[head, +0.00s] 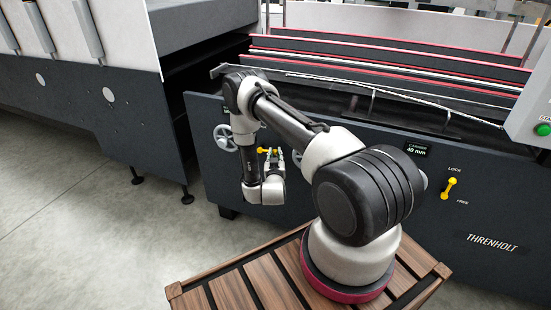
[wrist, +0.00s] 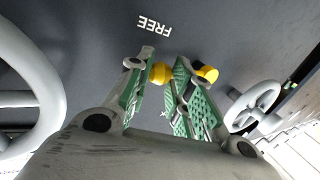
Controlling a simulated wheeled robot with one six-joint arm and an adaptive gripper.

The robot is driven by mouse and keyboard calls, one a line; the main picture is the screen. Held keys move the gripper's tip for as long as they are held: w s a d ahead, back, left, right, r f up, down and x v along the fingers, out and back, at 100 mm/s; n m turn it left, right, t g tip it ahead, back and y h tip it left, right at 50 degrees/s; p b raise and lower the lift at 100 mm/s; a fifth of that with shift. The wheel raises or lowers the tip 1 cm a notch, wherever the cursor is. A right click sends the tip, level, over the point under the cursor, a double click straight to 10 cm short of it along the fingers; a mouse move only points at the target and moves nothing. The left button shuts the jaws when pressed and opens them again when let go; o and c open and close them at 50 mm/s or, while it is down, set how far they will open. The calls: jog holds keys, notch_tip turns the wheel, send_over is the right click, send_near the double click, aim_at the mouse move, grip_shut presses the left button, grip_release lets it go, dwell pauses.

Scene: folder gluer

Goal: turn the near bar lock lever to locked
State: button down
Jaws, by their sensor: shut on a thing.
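A yellow lever (wrist: 207,73) sits on the dark machine panel, with one yellow end right of my gripper's right finger and a rounded yellow part between the fingers. Its yellow also shows in the head view (head: 263,150). The fingers of my gripper (wrist: 160,88), with green pads, are closed in on the lever, one on each side of the rounded part. In the head view my gripper (head: 275,156) is at the panel. A white FREE label (wrist: 153,25) appears upside down above the lever in the wrist view. The lever's middle is hidden behind a finger.
A grey handwheel (wrist: 30,95) is close on the left in the wrist view, another (wrist: 255,105) on the right. In the head view, a second yellow lever (head: 449,188) stands between LOCK and FREE labels. A display (head: 416,150) reads 40 mm. Open floor (head: 80,220) lies left.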

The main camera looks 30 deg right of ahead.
jog(key=shift+w+a+r+n+g+y, duration=0.15)
jog(key=shift+w+a+r+n+g, duration=0.1)
jog(key=shift+r+n, duration=0.3)
jog(key=shift+w+a+r+n+g+y, duration=0.15)
jog(key=shift+w+r+n+g, duration=0.1)
jog(key=shift+r+n, duration=0.3)
jog(key=w+a+r+n+g+h, duration=0.2)
jog(key=w+a+r+n+g, duration=0.2)
jog(key=n, duration=0.6)
jog(key=shift+w+a+r+g, duration=0.25)
jog(key=shift+w+a+g, duration=0.1)
jog(key=shift+w+g, duration=0.4)
jog(key=shift+s, duration=0.1)
jog(key=c, duration=1.4)
grip_release()
jog(key=shift+f, duration=0.1)
jog(key=shift+o, duration=1.4)
